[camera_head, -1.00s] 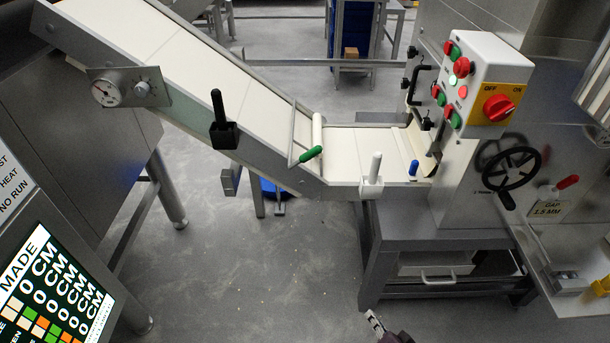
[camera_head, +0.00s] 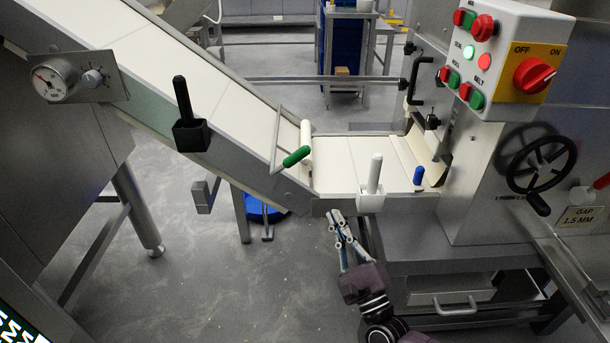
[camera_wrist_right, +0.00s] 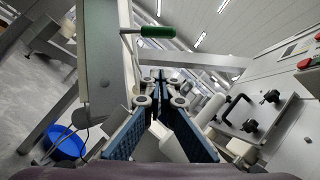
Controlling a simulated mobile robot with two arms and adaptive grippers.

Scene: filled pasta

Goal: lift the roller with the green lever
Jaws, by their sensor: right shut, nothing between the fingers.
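The green lever (camera_head: 296,157) sits at the near side of the conveyor, where the sloped belt meets the flat one. The white roller (camera_head: 306,138) lies across the belt beside it. In the right wrist view the green lever (camera_wrist_right: 158,31) shows at the top, above and ahead of the fingers, on a thin metal rod. My right gripper (camera_head: 338,220) is shut and empty, below and slightly right of the lever, apart from it, near the conveyor's front edge. It also shows in the right wrist view (camera_wrist_right: 160,80). My left gripper is out of view.
A black lever (camera_head: 182,110) stands left on the sloped conveyor's side. A white lever (camera_head: 374,175) and a blue lever (camera_head: 418,176) stand right of the green one. A control box (camera_head: 507,58) and handwheel (camera_head: 541,165) are at the right. Open floor lies below.

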